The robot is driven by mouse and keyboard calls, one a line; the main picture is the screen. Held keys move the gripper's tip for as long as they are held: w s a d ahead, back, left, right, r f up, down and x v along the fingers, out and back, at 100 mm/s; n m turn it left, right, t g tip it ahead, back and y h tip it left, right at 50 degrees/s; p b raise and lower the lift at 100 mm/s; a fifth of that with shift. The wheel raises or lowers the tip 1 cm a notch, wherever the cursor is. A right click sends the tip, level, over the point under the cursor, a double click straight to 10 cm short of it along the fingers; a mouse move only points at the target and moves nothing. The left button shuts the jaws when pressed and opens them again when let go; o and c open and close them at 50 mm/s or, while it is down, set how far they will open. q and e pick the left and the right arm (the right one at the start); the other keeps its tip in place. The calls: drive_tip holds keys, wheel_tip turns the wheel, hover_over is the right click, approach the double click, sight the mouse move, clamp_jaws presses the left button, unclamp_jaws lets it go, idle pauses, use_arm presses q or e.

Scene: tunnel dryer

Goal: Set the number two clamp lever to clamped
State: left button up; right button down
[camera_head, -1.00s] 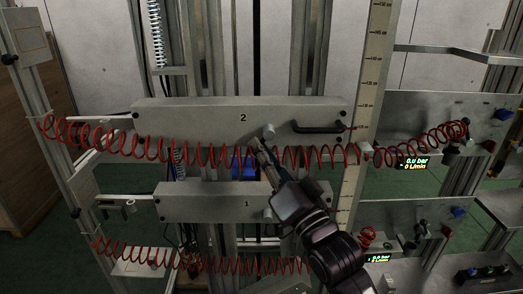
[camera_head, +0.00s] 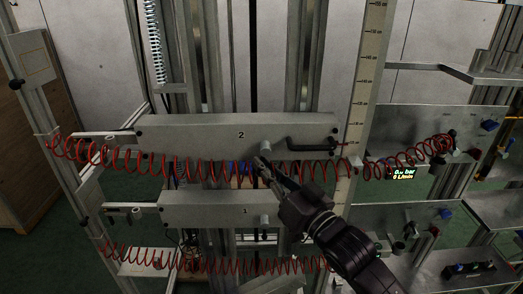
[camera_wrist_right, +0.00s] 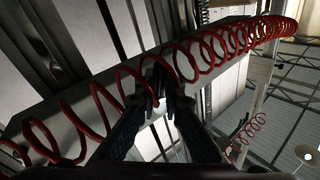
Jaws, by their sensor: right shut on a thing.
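The number two panel (camera_head: 190,136) is a long grey bar marked 2. A grey round knob (camera_head: 265,147) sticks out of its lower edge, right of the mark. My right gripper (camera_head: 261,163) comes up from the lower right and is shut just below this knob, on what looks like the number two clamp lever. The fingers hide most of the lever, so its setting cannot be read. My left gripper is not in view.
A red coiled hose (camera_head: 200,168) hangs across the panel's lower edge, around the gripper's tips. A black bar handle (camera_head: 305,147) sits right of the knob. The number one panel (camera_head: 190,211) lies below, with another hose (camera_head: 220,264) under it. A ruled post (camera_head: 362,100) stands right.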

drive_tip(key=shift+s+d+f+n+g+h+p, duration=0.1)
drive_tip(key=shift+d+f+n+g+h+p, duration=0.15)
drive_tip(key=shift+n+g+p, duration=0.9)
drive_tip(key=shift+d+f+n+t+h+p, duration=0.1)
drive_tip(key=shift+d+n+h+p, duration=0.35)
drive_tip(key=shift+p, duration=1.55)
drive_tip(key=shift+a, duration=0.15)
drive_tip(key=shift+f, duration=0.1)
drive_tip(key=c, duration=2.3)
unclamp_jaws()
drive_tip(key=shift+r, duration=0.2)
drive_tip(key=v, duration=1.2)
drive_tip(key=shift+f, duration=0.1)
